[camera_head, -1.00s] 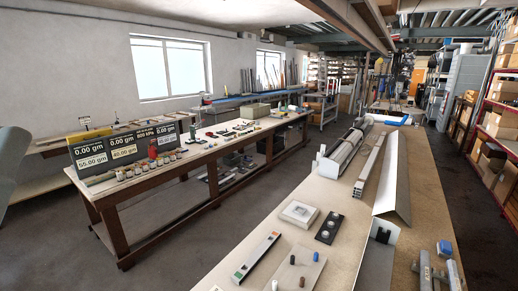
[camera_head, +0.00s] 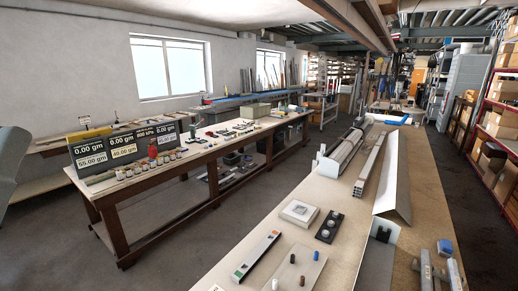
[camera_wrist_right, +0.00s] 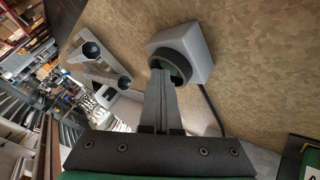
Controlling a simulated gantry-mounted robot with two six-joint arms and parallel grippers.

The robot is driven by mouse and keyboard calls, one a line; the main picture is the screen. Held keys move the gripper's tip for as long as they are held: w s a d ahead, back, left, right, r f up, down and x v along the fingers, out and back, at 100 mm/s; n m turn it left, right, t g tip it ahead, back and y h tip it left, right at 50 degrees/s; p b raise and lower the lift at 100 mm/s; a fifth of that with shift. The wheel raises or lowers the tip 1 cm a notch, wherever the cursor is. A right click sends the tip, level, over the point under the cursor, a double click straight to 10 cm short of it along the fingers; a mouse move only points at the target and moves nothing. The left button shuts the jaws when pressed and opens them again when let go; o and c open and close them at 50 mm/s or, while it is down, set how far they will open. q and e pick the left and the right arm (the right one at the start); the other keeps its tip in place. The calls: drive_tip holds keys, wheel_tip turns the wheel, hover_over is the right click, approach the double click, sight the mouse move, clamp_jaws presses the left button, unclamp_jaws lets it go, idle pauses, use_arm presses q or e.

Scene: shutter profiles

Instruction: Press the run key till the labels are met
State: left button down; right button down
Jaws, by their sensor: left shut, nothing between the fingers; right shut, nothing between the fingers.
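In the right wrist view my right gripper (camera_wrist_right: 160,84) is shut and empty. Its fingertips overlap the lower rim of a round, black-ringed green button (camera_wrist_right: 174,70) on a pale grey box (camera_wrist_right: 188,48). I cannot tell whether they touch it. In the head view a dark display board (camera_head: 120,145) stands on the left bench, with several readings of 0.00 gm and one of about 600 kPa. White labels below read 55.00 gm (camera_head: 91,160) and 40.00 gm (camera_head: 124,152). My left gripper's fingers do not show; only a grey rounded part is at the left edge.
Several small jars (camera_head: 145,167) stand before the board. The right bench (camera_head: 335,262) holds a white box (camera_head: 299,212), a black two-knob plate (camera_head: 329,227) and long metal profiles (camera_head: 369,165). In the wrist view a pale bracket (camera_wrist_right: 98,60) lies left of the button box, and a dark cable runs below the box.

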drive_tip(key=shift+r, duration=0.35)
wheel_tip(320, 180, up, 6)
drive_tip(key=p, duration=0.6)
idle(0.3)
